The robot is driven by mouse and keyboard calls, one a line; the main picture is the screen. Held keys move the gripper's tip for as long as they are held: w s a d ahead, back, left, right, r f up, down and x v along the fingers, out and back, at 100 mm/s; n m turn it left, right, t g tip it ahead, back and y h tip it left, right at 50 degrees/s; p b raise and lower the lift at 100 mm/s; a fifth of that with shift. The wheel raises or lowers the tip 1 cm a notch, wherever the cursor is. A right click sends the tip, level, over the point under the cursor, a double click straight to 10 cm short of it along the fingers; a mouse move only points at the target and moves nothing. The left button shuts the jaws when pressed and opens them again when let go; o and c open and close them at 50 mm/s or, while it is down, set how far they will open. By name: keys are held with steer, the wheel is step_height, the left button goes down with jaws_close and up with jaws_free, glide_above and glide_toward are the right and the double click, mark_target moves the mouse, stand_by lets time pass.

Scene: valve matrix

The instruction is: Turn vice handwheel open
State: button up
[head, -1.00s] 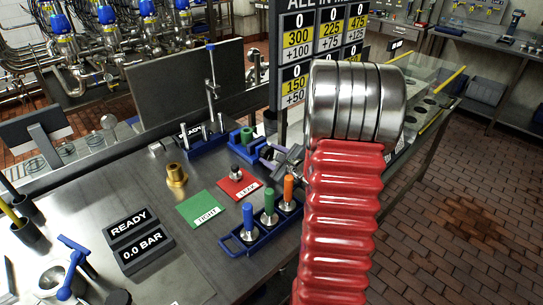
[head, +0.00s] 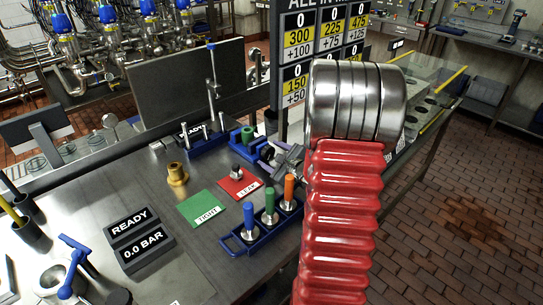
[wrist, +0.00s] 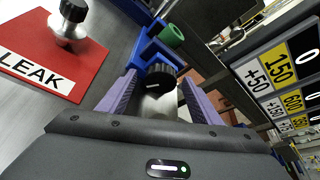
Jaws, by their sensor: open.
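The blue vice (wrist: 150,48) holds a green cylinder (wrist: 172,36) in the wrist view. Its black handwheel (wrist: 160,77) faces my wrist camera. My gripper (wrist: 160,92) is open, with one purple finger on each side of the handwheel. I cannot tell whether either finger touches it. In the head view the vice (head: 236,140) sits at the back of the bench. My gripper (head: 277,152) is at its right side, partly hidden by my red arm, and the handwheel cannot be made out there.
A red LEAK mat (head: 240,188) with a black-knobbed metal part and a green TIGHT mat (head: 203,208) lie nearby. A blue rack (head: 262,236) with coloured-handled parts stands in front. A price board (head: 322,50) stands close behind my gripper.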

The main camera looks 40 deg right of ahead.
steer(key=shift+r, duration=0.1)
step_height(320, 180, up, 10)
stand_by(0.6)
